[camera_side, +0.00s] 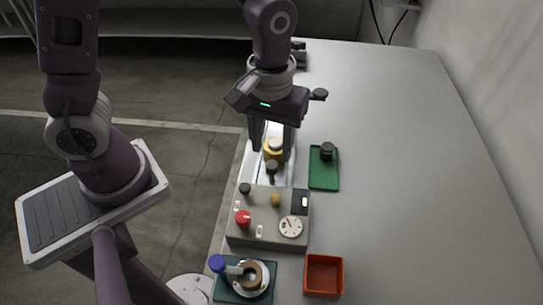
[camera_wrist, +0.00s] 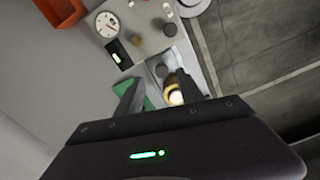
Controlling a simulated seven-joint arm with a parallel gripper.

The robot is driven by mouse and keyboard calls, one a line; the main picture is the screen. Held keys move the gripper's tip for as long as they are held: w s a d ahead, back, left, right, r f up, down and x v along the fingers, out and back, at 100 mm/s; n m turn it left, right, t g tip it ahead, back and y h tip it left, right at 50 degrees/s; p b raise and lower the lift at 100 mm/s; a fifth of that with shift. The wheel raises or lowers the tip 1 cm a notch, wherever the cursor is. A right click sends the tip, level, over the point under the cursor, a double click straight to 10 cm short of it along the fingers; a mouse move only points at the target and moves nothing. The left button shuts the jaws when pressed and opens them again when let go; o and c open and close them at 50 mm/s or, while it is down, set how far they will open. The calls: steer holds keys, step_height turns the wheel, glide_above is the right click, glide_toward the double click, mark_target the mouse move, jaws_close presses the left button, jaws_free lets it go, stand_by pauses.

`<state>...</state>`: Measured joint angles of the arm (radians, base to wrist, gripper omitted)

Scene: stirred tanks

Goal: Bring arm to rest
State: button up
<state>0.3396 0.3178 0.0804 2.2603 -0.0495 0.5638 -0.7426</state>
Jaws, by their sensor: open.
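My gripper (camera_side: 271,147) hangs above the bench at the far end of a grey control box. Its two fingers point down and stand apart, open. A yellow-brown part (camera_side: 273,149) shows between the fingers in the side view. In the wrist view my gripper (camera_wrist: 170,98) is open, with a brown and white part (camera_wrist: 177,90) between or below the fingers. I cannot tell whether a finger touches it. The upper arm and wrist are mine and stand over the bench's left edge.
The grey control box (camera_side: 268,234) has a red knob (camera_side: 243,217) and a dial (camera_side: 291,227). A green tray (camera_side: 323,182) bears a black-capped item (camera_side: 327,151). An orange-red bin (camera_side: 324,260) and a dark green plate (camera_side: 226,294) lie in front. The bench's right side (camera_side: 410,170) is clear.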

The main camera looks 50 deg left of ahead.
steer(key=shift+r, duration=0.75)
steer(key=shift+r, duration=0.1)
steer(key=s+a+r+m+t, duration=0.2)
steer(key=s+a+r+m, duration=0.1)
steer(key=s+r, duration=0.3)
steer(key=s+a+r+m+t, duration=0.3)
steer(key=s+a+r, duration=0.1)
steer(key=r, duration=0.3)
steer(key=shift+s+a+r+t, duration=0.3)
steer(key=shift+s+r, duration=0.1)
steer(key=shift+s, duration=0.45)
